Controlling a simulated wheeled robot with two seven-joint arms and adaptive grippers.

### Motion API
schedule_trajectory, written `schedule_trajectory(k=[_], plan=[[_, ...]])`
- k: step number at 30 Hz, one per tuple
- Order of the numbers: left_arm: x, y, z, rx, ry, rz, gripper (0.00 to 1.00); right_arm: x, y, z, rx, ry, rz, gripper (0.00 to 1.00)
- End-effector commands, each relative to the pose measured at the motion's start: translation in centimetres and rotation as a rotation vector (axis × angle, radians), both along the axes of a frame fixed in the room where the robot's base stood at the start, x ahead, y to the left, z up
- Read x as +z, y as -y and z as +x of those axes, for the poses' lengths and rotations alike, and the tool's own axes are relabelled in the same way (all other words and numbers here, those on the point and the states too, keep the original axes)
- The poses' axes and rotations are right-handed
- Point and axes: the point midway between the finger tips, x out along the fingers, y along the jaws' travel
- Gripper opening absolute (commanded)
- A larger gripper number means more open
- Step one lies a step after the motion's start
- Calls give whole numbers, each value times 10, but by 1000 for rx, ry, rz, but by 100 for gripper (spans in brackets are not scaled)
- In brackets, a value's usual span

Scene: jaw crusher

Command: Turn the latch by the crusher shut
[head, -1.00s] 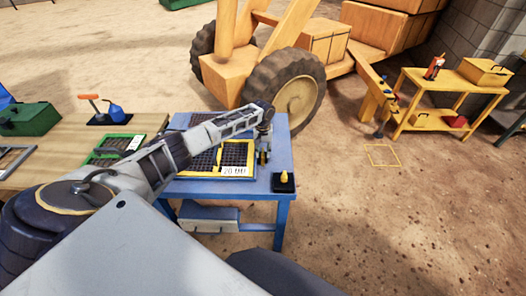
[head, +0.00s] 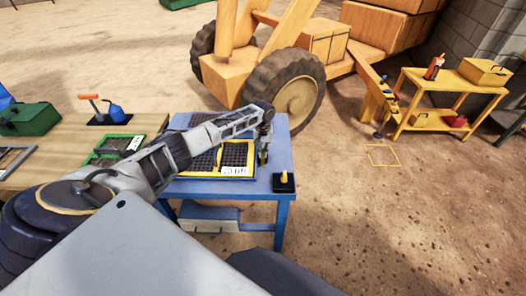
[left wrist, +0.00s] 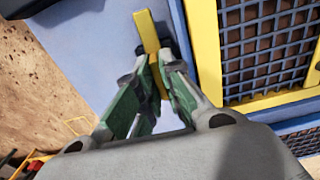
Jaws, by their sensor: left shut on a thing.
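The latch shows in the left wrist view as a narrow yellow bar (left wrist: 147,30) on the blue table surface, beside the yellow frame (left wrist: 205,50) of a dark mesh screen. My left gripper (left wrist: 152,72) is shut on this bar, with a green-sided finger on each side of it. The bar's far end sticks out past the fingertips; the rest is partly hidden by the fingers. In the head view my left gripper (head: 263,158) points down at the right edge of the screen on the blue table (head: 272,209). My right gripper is not in view.
A black block with a yellow knob (head: 284,178) sits at the table's front right corner. A large yellow wheeled machine (head: 232,80) stands behind the table. A wooden bench (head: 40,170) adjoins it on the left. Open ground lies to the right.

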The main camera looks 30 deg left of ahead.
Motion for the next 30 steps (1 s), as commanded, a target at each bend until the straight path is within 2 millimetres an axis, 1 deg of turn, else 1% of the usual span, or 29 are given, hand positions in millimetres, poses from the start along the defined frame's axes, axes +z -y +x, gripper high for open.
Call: schedule_trajectory(k=[11,30], plan=[[2,0,0,-137,-1,-1,0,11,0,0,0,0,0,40],[1,0,0,-575,0,0,0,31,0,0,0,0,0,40]])
